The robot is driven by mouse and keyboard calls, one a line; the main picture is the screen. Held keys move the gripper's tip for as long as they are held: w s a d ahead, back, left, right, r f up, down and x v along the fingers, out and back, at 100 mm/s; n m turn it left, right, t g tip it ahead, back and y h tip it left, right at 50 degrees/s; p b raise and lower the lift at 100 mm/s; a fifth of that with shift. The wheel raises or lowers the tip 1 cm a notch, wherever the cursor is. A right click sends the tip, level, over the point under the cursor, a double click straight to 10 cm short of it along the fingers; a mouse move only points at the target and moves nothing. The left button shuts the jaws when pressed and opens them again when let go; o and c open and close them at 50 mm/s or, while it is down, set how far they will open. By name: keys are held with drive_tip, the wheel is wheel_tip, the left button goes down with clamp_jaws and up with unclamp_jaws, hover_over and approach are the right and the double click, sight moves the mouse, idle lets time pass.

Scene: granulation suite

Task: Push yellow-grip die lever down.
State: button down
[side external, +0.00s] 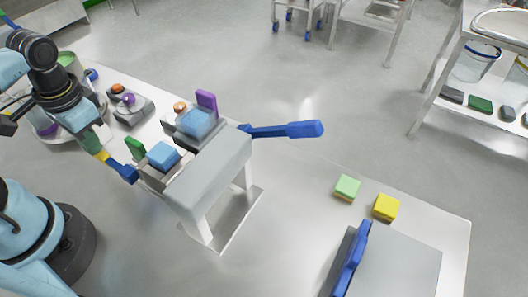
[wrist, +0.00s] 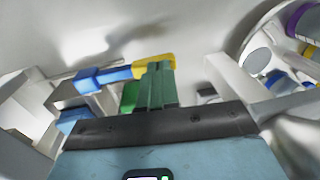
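The die lever with the yellow grip (side external: 103,156) sticks out from the left side of the grey press stand (side external: 205,180). Its blue arm (side external: 124,172) runs from the grip toward the stand. My gripper (side external: 95,145) is right at the yellow grip, its greenish fingers meeting it or just short of it; I cannot tell which. In the wrist view the fingers (wrist: 156,85) are together with no visible gap and overlap the yellow grip (wrist: 153,62). The blue arm (wrist: 105,76) runs left from the grip. Nothing shows held between the fingers.
A second lever with a blue grip (side external: 285,130) extends from the stand's far side. Blue blocks (side external: 163,156) and a green tab (side external: 135,148) sit by the stand. Green (side external: 347,186) and yellow (side external: 386,206) blocks lie on the table at right. A grey button box (side external: 130,107) stands behind.

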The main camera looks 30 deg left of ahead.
wheel_tip(320, 180, up, 14)
drive_tip(key=w+d+f+t+h, duration=0.1)
drive_tip(key=w+d+f+t, duration=0.3)
drive_tip(key=w+f+t, duration=0.3)
drive_tip(key=w, duration=0.4)
drive_tip(key=shift+w+d+f, duration=0.15)
drive_tip(key=shift+f, duration=0.25)
drive_tip(key=c, duration=1.8)
unclamp_jaws()
